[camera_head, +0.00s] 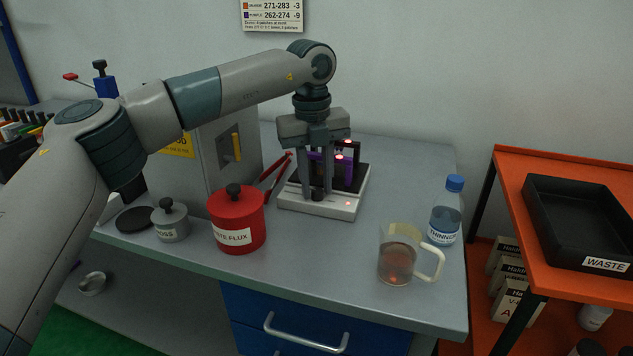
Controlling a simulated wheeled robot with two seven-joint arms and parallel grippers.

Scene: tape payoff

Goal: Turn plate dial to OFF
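The hot plate (330,207) is a white base with a dark top, on the grey bench. A small red light glows on its front face. Its dark dial (318,194) shows at the front, just below my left gripper's fingers. My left gripper (317,190) points straight down over the plate's front. Its fingers straddle or stand just above the dial; I cannot tell whether they touch it. A small gap shows between the fingers. Dark and purple upright pieces with red glowing spots stand on the plate behind the fingers. My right gripper is not in view.
A glass jug (397,262) and a thinner bottle (445,212) stand right. An orange shelf holds a black waste tray (585,262). The bench's front middle is clear.

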